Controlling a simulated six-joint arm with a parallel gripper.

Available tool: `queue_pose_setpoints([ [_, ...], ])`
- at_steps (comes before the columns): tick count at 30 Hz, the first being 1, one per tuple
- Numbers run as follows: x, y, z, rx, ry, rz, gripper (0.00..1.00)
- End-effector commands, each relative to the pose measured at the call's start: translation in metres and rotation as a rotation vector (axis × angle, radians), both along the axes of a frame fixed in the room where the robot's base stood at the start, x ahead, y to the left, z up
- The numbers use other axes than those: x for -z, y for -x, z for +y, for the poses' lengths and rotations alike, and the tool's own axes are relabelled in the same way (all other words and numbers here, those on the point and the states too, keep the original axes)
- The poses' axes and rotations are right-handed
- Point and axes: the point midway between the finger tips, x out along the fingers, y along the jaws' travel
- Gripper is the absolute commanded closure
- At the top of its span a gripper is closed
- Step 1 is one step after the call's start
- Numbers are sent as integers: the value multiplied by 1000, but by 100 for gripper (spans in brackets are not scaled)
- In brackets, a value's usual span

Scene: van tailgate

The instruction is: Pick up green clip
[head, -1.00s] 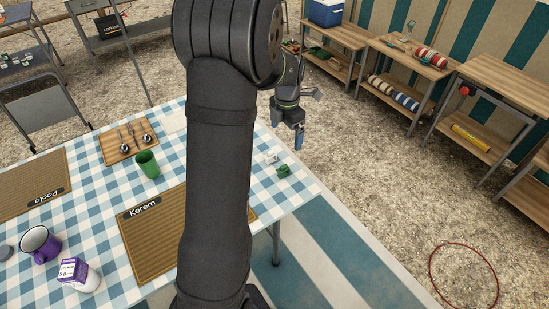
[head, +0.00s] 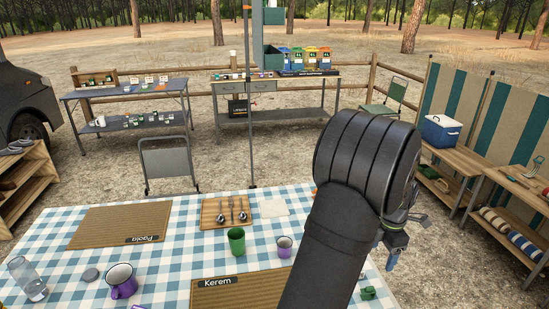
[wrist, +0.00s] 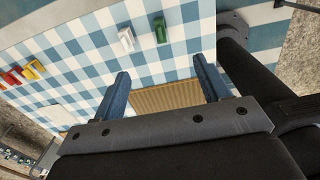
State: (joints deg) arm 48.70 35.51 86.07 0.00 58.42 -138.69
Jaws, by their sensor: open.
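The green clip (head: 368,293) lies on the checked tablecloth near the table's right edge, just right of my arm in the head view. It also shows in the wrist view (wrist: 160,30), near the top middle, with a white clip (wrist: 126,38) to its left. My gripper (wrist: 160,66) is open and empty, its two blue fingers apart. In the wrist view the green clip appears beyond the fingertips, between their lines. In the head view my gripper (head: 391,262) is mostly behind my arm, which also hides the white clip.
Red (wrist: 12,78) and yellow clips lie at the left in the wrist view. A green cup (head: 236,241), a small purple cup (head: 284,246), a cutlery board (head: 212,220) and a mat labelled Kerem (head: 240,289) are on the table. Shelves stand at the right.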

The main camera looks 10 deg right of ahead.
Motion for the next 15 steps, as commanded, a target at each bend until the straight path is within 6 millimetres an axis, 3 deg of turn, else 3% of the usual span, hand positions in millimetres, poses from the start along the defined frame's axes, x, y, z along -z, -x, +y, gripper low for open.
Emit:
queue_pose_setpoints([
  [1,0,0,0,0,0,0,41],
  [5,0,0,0,0,0,0,67],
  [15,7,-1,0,33,-2,1,67],
])
